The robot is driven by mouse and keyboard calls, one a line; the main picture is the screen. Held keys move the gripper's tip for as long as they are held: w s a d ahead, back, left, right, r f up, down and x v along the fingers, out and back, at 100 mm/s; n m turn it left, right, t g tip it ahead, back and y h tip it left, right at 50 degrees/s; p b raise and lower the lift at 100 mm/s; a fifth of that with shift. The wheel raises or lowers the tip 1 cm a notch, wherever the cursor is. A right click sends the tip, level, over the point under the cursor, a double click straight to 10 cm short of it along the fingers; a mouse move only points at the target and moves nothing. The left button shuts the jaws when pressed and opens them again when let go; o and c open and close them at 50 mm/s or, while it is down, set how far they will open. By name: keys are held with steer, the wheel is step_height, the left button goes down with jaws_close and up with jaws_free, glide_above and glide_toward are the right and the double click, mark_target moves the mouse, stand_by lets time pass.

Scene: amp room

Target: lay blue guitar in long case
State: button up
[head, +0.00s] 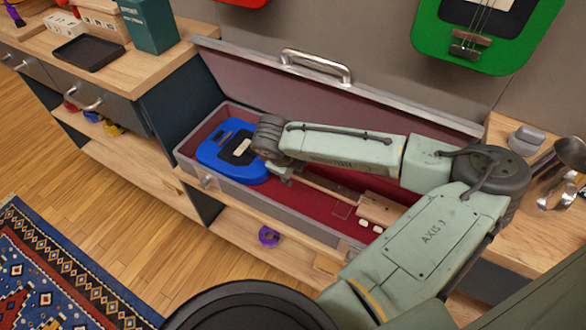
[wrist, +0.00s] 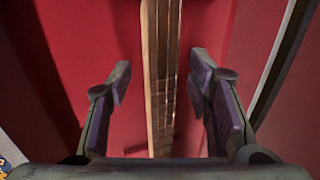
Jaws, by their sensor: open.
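The blue guitar (head: 222,158) lies in the long case (head: 190,168), its body at the left end and its neck running right to a wooden headstock (head: 378,207). The case has a red lining, and its lid (head: 235,75) with a metal handle stands open at the back. In the wrist view the guitar neck (wrist: 160,70) runs between the two fingers of my gripper (wrist: 163,100), over the red lining. The fingers are apart, with a gap on each side of the neck. In the head view my arm hides part of the guitar and the fingertips.
A black tray (head: 88,53) and a teal box (head: 150,25) stand on the left counter. A green guitar (head: 480,35) hangs on the wall above the lid. A metal jug (head: 565,165) stands right of the case. A purple roll (head: 269,236) sits on the shelf below.

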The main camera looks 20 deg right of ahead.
steer(key=shift+s+f, duration=0.1)
steer(key=shift+f, duration=0.1)
steer(key=v, duration=1.2)
steer(key=shift+r, duration=0.15)
stand_by(0.5)
